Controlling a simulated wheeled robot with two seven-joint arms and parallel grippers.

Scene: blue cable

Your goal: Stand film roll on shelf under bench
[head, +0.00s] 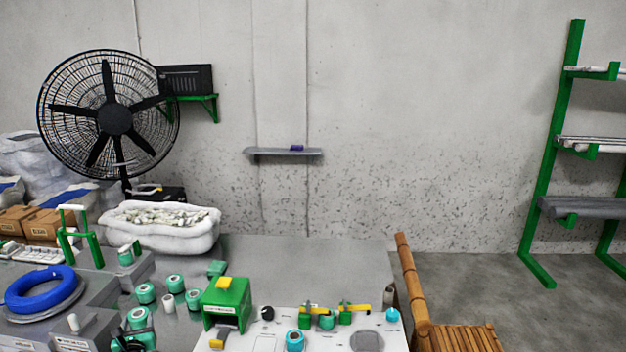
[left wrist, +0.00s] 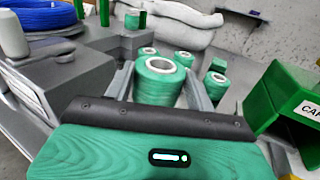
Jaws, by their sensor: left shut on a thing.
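A teal film roll (left wrist: 155,87) with a pale hollow core stands upright between the grey fingers of my left gripper (left wrist: 158,92) in the left wrist view. The gripper is shut on it. In the head view the same roll (head: 138,318) is at the bottom left, over the bench, with the dark left gripper (head: 135,338) just below it. I cannot tell whether the roll touches the surface beneath. The shelf under the bench is not in view. My right gripper is not in view.
Several similar teal rolls (head: 176,284) stand behind the held one on the grey bench (head: 310,262). A blue cable coil (head: 40,290) lies to the left. A green dispenser (head: 228,303) stands close on the right. The bench's back middle is clear.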

